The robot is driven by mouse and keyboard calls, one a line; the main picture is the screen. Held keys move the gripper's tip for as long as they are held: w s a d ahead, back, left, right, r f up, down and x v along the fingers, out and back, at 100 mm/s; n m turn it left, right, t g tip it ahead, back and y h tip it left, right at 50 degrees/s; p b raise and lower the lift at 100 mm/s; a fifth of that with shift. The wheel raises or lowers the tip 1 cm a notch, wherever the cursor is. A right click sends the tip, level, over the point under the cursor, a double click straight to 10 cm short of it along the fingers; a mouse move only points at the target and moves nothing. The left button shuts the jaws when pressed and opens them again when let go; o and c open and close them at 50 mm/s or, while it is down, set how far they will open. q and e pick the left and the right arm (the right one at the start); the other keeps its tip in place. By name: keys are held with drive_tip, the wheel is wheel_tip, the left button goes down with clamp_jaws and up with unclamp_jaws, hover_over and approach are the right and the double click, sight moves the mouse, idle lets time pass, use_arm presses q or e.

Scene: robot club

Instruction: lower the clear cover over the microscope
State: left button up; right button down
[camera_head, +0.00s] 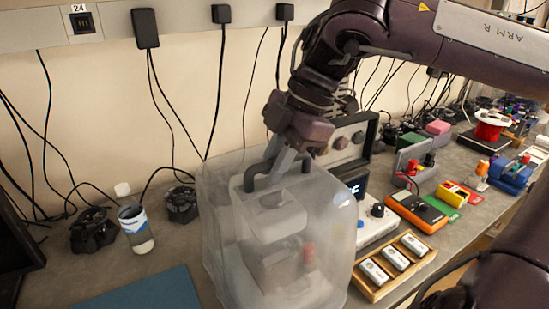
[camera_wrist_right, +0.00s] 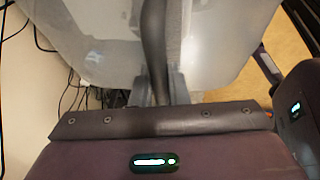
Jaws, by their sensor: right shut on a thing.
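The clear cover (camera_head: 335,215) is a translucent box with a dark handle (camera_head: 256,176) on top. It stands upright around a pale microscope (camera_head: 280,240), which shows blurred through its walls. I cannot tell whether its lower edge touches the bench. My right gripper (camera_head: 285,162) comes down from above and is shut on the handle. In the right wrist view the dark handle (camera_wrist_right: 154,50) runs between the fingers, with the cloudy cover (camera_wrist_right: 215,45) beyond. My left gripper is not in view.
A bottle (camera_head: 135,225) and dark black parts (camera_head: 93,230) stand left of the cover. A blue mat (camera_head: 145,290) lies in front. A wooden tray with white modules (camera_head: 412,278) and a knobbed device (camera_head: 378,211) sit close on the right. Cables hang behind.

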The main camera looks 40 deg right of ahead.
idle(0.3)
drive_tip(key=shift+f+b, duration=0.4)
drive_tip(key=shift+f, duration=0.45)
drive_tip(key=c, duration=1.3)
unclamp_jaws()
drive_tip(key=shift+s, duration=0.1)
drive_tip(key=v, duration=0.7)
drive_tip(key=shift+s+d+r, duration=0.1)
drive_tip(key=shift+r, duration=0.3)
